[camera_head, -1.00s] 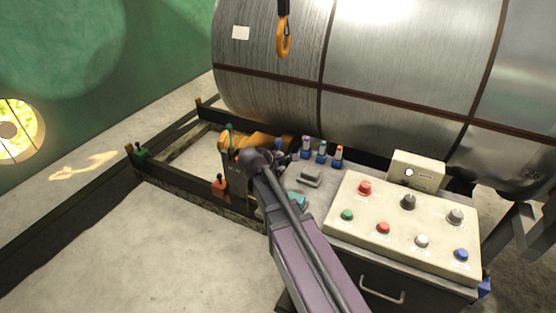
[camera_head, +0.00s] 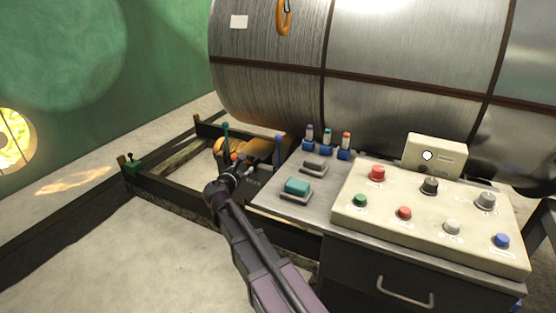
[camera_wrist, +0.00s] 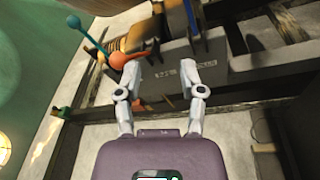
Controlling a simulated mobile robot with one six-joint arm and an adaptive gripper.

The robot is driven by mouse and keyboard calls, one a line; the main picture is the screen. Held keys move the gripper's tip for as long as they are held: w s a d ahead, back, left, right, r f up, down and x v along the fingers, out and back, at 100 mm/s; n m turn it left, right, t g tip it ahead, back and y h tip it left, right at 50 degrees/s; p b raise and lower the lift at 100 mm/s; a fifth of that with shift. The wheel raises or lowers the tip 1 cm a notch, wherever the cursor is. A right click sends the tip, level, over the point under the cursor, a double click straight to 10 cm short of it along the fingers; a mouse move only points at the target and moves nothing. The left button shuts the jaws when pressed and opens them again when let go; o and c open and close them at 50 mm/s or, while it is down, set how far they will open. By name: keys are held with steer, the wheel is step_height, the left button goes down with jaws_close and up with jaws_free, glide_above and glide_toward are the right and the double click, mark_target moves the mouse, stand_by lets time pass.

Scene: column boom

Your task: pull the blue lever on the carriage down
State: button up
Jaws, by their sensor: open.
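The carriage (camera_wrist: 180,75) is a dark grey box with a label, seen close in the wrist view. A blue lever (camera_head: 278,150) stands upright on its right side in the head view. In the wrist view a blue bar (camera_wrist: 190,18), seemingly that lever, rises at the top just beyond the right finger. My gripper (camera_wrist: 163,68) is open and empty in front of the carriage face, apart from the blue lever. In the head view my wrist hides much of the carriage, and the fingertips are hard to make out.
A teal lever (camera_wrist: 74,21) and an orange lever (camera_wrist: 117,60) stand left of the blue one. A steel drum (camera_head: 400,80) looms behind. The desk with a button panel (camera_head: 430,215) is at right. Dark rails (camera_head: 170,192) surround the carriage. Open floor lies front left.

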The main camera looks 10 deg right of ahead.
step_height(320, 180, down, 3)
steer(key=w+a+n+t+b, duration=0.1)
steer(key=a+n+b, duration=0.1)
steer(key=n+b, duration=0.1)
steer(key=n+t+b, duration=0.1)
steer(key=n+b, duration=0.1)
glide_toward(278, 148)
steer(key=v, duration=0.3)
steer(key=shift+d, duration=0.1)
steer(key=x, duration=1.3)
steer(key=shift+w, duration=0.35)
jaws_close()
